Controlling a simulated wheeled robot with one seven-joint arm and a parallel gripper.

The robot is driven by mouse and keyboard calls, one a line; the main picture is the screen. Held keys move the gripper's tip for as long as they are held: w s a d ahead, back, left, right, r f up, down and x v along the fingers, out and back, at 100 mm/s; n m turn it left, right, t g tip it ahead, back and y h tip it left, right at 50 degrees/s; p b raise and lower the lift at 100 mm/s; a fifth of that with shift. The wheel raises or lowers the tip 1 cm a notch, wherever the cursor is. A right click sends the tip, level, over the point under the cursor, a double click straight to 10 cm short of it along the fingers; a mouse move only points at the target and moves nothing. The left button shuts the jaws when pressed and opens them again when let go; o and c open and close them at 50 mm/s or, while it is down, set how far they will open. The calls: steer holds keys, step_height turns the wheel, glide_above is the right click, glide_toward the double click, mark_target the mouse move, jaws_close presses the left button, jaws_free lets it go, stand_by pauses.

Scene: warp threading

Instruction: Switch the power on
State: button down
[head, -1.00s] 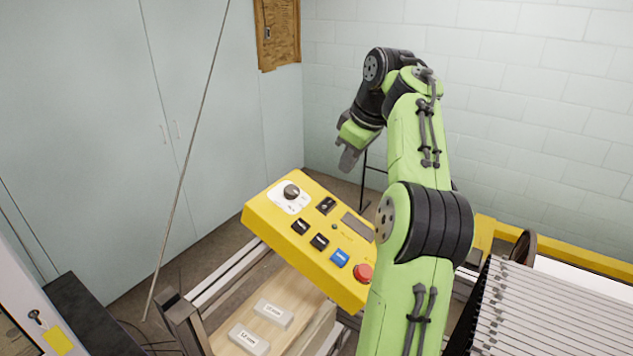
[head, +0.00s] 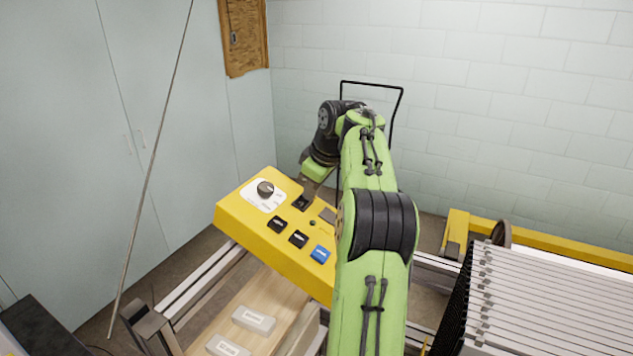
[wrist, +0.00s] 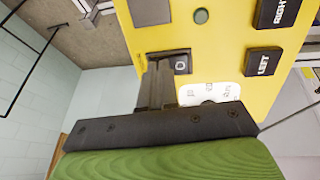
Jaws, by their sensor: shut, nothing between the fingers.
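The yellow control panel (head: 252,220) is tilted up in the middle of the head view. A small black switch (head: 300,203), the likely power switch, sits near its far edge. In the wrist view this switch (wrist: 182,63) shows a small pale mark on its face; I cannot tell its position. My gripper (head: 306,194) is shut and empty, at the switch in the head view. In the wrist view its fingertips (wrist: 160,68) are just left of the switch and partly cover its housing. I cannot tell whether they touch it.
A black knob (head: 265,188) on a white plate, two black buttons (head: 288,232) and a blue button (head: 320,254) are close by on the panel. My arm hides the panel's right end. A metal rack (head: 545,300) stands at right.

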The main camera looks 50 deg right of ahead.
steer(key=shift+w+f, duration=0.15)
steer(key=shift+f+p, duration=0.1)
steer(key=shift+p, duration=0.2)
steer(key=shift+d+p, duration=0.1)
steer(key=shift+p, duration=0.95)
steer(key=shift+d+f, duration=0.15)
steer(key=shift+f, duration=0.35)
steer(key=shift+a+f+b, duration=0.15)
steer(key=shift+a+b, duration=0.3)
steer(key=shift+b, duration=0.05)
steer(key=d+p+v, duration=0.1)
steer(key=p+v, duration=0.2)
steer(key=v, duration=1.3)
steer(key=shift+a+r, duration=0.3)
steer(key=shift+r, duration=0.15)
